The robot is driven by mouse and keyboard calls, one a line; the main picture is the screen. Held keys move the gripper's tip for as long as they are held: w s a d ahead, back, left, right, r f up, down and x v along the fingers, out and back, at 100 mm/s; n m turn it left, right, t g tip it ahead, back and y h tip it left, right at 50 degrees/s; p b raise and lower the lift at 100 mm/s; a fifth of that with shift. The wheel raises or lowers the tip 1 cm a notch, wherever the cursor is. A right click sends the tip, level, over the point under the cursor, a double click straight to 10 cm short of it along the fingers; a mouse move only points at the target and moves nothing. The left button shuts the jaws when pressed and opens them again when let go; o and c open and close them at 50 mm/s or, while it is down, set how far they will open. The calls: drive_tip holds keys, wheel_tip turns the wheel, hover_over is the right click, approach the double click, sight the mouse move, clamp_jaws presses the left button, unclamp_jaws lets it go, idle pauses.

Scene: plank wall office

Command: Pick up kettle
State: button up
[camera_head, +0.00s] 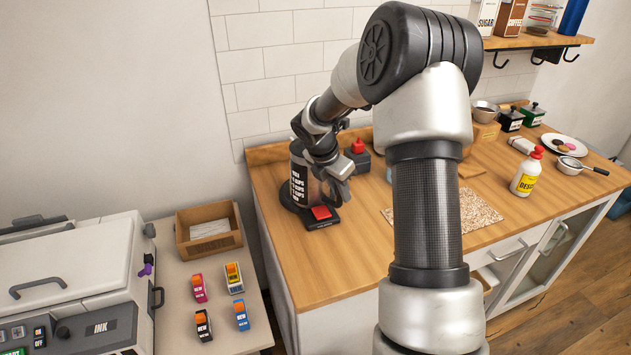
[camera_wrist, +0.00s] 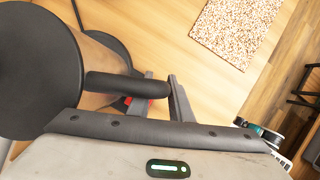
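The kettle (camera_head: 299,180) is a dark cylinder with white lettering, upright at the left end of the wooden counter. It stands by a black base with a red switch (camera_head: 321,212). My gripper (camera_head: 338,180) is at the kettle's right side and hides part of it. In the wrist view, the kettle's black lid (camera_wrist: 40,65) fills the left, and its black handle (camera_wrist: 112,86) points toward my fingers. My gripper (camera_wrist: 160,95) shows two grey fingers apart, with counter visible between them. The handle's end overlaps the left finger; whether they touch I cannot tell.
A red-topped dark container (camera_head: 357,154) stands just behind my gripper. A speckled board (camera_head: 450,213) lies to the right, with a white bottle (camera_head: 526,172) beyond it. A lower side table (camera_head: 175,266) holds small ink boxes.

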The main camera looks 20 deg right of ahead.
clamp_jaws()
idle(0.8)
drive_tip(key=shift+w+r, duration=0.15)
drive_tip(key=shift+r, duration=0.05)
drive_tip(key=shift+r, duration=0.15)
idle(0.4)
